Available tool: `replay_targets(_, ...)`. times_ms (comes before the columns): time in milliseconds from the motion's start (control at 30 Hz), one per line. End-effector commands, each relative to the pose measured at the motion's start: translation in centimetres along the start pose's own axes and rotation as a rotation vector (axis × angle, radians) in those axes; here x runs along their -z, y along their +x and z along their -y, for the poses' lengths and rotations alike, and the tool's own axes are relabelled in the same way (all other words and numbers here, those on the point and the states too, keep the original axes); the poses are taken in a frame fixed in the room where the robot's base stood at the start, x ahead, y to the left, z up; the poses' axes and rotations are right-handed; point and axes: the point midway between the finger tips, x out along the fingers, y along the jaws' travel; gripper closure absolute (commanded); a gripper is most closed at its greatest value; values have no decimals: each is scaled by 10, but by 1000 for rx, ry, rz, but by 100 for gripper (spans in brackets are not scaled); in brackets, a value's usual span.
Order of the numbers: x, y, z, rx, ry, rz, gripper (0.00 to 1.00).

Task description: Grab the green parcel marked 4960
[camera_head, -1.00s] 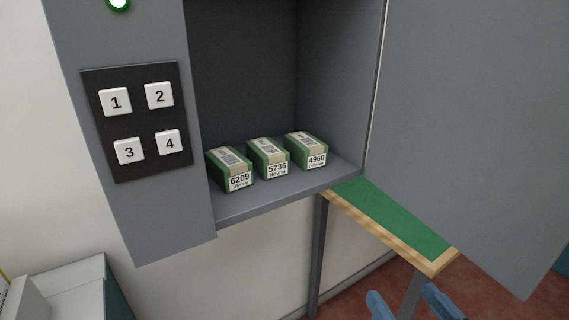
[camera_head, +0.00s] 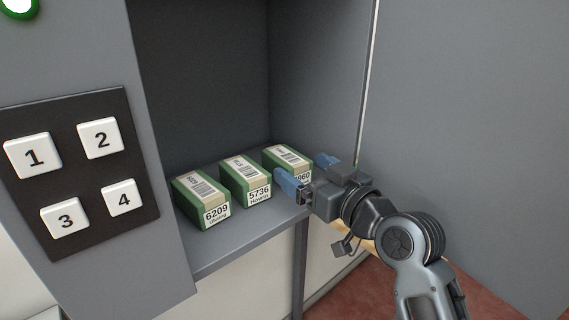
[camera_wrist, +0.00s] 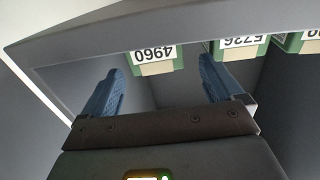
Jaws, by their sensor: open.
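The green parcel marked 4960 (camera_head: 287,158) stands on the locker shelf, rightmost of three similar parcels, with a cream strip and barcode on top. My gripper (camera_head: 306,170) is in front of it and hides part of its label. In the wrist view the 4960 parcel (camera_wrist: 153,62) appears upside down, ahead of and roughly between the fingertips. My gripper (camera_wrist: 160,80) is open and empty there, with its blue fingers apart. I see no contact with the parcel.
The parcel marked 5736 (camera_head: 245,181) stands close left of the target, and the parcel marked 6209 (camera_head: 202,200) farther left. The locker's right wall (camera_head: 315,70) and open grey door (camera_head: 470,120) lie to the right. A numbered button panel (camera_head: 78,170) is at left.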

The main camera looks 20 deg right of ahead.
Motion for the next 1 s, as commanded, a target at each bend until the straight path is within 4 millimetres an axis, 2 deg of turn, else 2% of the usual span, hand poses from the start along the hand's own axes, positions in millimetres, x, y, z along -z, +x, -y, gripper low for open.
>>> replay_targets(100,-2,18,-2,0,0,2,6)
replay_targets(233,-3,34,-2,0,-1,0,6)
replay_targets(567,-5,40,-2,0,0,1,6)
replay_targets(1000,-5,39,-2,0,0,1,48)
